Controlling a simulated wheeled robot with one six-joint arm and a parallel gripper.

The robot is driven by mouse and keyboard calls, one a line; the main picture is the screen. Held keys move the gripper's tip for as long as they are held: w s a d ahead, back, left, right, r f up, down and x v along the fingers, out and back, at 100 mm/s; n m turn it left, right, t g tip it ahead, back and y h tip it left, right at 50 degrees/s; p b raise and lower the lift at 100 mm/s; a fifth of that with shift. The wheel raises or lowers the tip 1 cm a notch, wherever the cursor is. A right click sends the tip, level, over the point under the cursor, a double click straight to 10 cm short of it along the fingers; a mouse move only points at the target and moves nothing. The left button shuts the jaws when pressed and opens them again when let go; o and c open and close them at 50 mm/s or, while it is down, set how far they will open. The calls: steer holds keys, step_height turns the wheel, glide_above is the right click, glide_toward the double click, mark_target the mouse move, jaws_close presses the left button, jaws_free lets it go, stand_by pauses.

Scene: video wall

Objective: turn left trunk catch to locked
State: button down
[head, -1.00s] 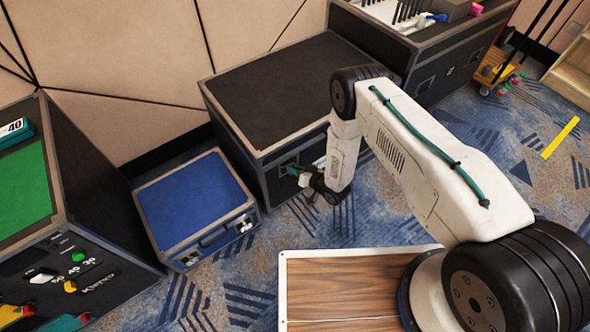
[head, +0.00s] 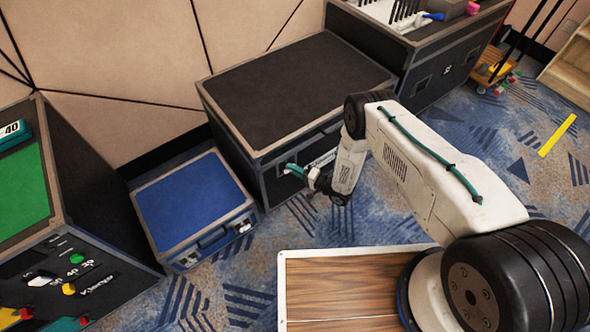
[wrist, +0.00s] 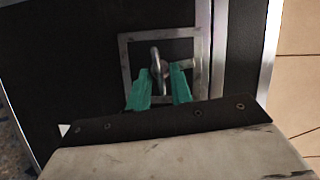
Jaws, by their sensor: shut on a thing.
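The black trunk (head: 300,90) with grey edging stands against the wall in the head view. On its front side, the left catch is largely hidden behind my gripper (head: 295,171). In the wrist view, the catch (wrist: 155,58) is a small grey metal piece inside a square metal frame (wrist: 124,60). It points roughly up and down in that picture. The teal fingertips of my gripper (wrist: 160,74) are at the near end of the catch, one on each side, shut on it. I cannot tell whether the catch is locked.
A blue case (head: 192,202) stands on the carpet left of the trunk. A black console with a green top (head: 22,190) is at the far left. Another dark case (head: 447,70) adjoins the trunk's right side.

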steer(key=shift+f+m+y, duration=0.1)
steer(key=shift+m+y, duration=0.2)
steer(key=shift+m, duration=0.5)
steer(key=shift+w, duration=0.1)
steer(key=c, duration=1.6)
jaws_free()
steer(key=v, duration=0.7)
steer(key=shift+s+d+f, duration=0.1)
steer(key=shift+s+d, duration=0.15)
